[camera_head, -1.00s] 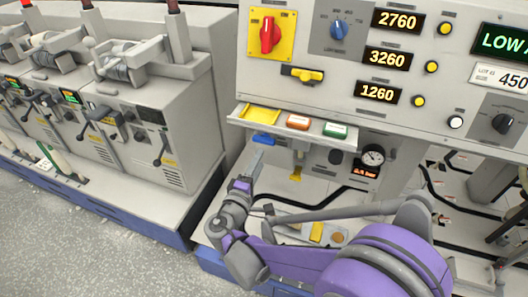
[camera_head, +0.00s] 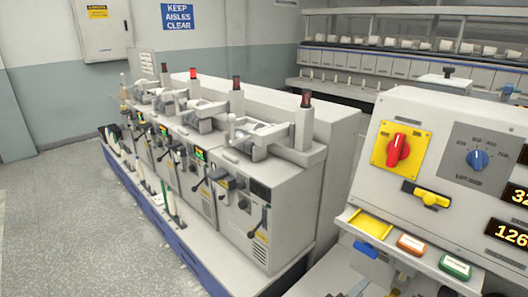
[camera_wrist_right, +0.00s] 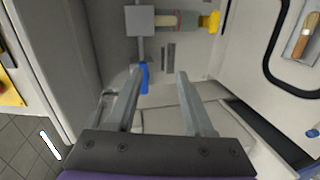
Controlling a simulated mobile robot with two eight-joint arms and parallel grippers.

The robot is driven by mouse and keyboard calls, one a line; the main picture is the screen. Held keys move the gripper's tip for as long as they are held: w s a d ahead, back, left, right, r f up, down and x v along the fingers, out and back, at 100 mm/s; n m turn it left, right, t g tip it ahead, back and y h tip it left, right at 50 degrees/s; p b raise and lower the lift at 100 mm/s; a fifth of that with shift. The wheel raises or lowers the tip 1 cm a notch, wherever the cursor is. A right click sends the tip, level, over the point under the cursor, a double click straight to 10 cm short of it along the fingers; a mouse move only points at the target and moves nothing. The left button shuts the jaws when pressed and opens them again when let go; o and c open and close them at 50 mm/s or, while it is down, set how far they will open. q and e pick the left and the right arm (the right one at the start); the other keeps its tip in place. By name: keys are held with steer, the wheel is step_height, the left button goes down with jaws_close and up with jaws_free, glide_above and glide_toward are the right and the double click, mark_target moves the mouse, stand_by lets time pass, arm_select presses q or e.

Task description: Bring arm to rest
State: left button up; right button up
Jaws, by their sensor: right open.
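My right gripper (camera_head: 357,288) barely shows at the bottom edge of the head view, below the small tray of the control panel. The rest of that arm is out of the frame there. In the right wrist view its two grey fingers (camera_wrist_right: 160,82) are spread apart with nothing held between them. A blue part (camera_wrist_right: 144,78) shows close by the left finger's tip in that view; I cannot tell whether they touch. My left gripper is in neither view.
A row of grey winding machines (camera_head: 265,190) runs across the middle. The aisle floor (camera_head: 90,220) at left is clear.

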steer(key=s+d+m+g+y+p, duration=0.2)
steer(key=s+g+y+p, duration=0.1)
steer(key=s, duration=0.3)
steer(key=s+a+m+g+y+p, duration=0.1)
steer(key=s+a+m+y+p, duration=0.3)
steer(key=s+a+y, duration=0.5)
steer(key=shift+s+a+r+m+p, duration=0.15)
steer(key=shift+s+a+m+p, duration=0.25)
steer(key=shift+s+a, duration=0.45)
steer(key=shift+s+d, duration=0.2)
steer(key=shift+d, duration=0.05)
stand_by(2.5)
